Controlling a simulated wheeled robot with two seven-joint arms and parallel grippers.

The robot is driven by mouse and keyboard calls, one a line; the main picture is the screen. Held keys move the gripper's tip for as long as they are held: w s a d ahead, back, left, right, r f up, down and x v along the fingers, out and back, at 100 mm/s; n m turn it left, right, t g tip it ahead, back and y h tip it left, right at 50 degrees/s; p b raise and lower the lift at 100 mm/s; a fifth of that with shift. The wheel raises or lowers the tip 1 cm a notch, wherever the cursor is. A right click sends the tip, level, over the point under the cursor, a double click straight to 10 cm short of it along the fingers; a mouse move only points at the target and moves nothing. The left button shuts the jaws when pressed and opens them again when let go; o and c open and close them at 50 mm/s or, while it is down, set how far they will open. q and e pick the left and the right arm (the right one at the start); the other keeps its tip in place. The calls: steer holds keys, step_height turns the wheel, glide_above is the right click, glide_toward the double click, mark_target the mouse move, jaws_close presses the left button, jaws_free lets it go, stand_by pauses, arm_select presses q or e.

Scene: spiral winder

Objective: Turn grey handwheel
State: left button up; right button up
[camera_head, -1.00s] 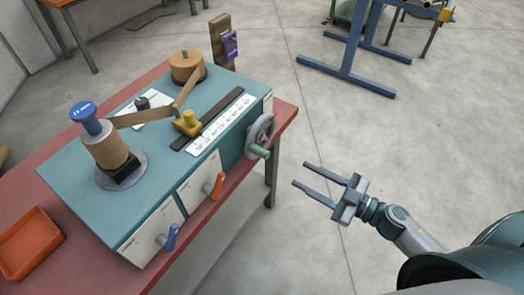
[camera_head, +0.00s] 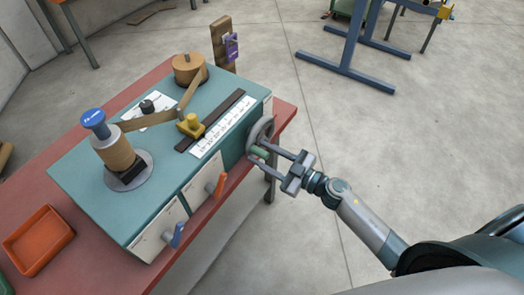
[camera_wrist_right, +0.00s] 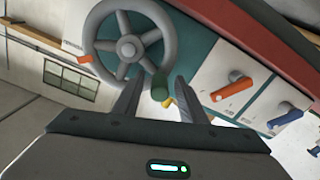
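The grey handwheel (camera_head: 261,131) is on the right end of the teal winder (camera_head: 85,190), with a green handle (camera_head: 258,153) at its rim. In the right wrist view the spoked handwheel (camera_wrist_right: 129,46) shows whole, and its green handle (camera_wrist_right: 160,88) lies between the finger ends. My right gripper (camera_head: 260,159) is open, its two fingers spread either side of the green handle. I cannot tell whether either finger touches it. My left gripper is not in view.
An orange lever (camera_head: 216,186) and a blue lever (camera_head: 177,236) stick out of the winder's front panels. An orange tray (camera_head: 40,240) sits on the red table at the left. A blue metal stand (camera_head: 345,65) is farther back on open floor.

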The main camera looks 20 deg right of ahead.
steer(key=shift+w+a, duration=0.15)
steer(key=shift+w, duration=0.05)
jaws_close()
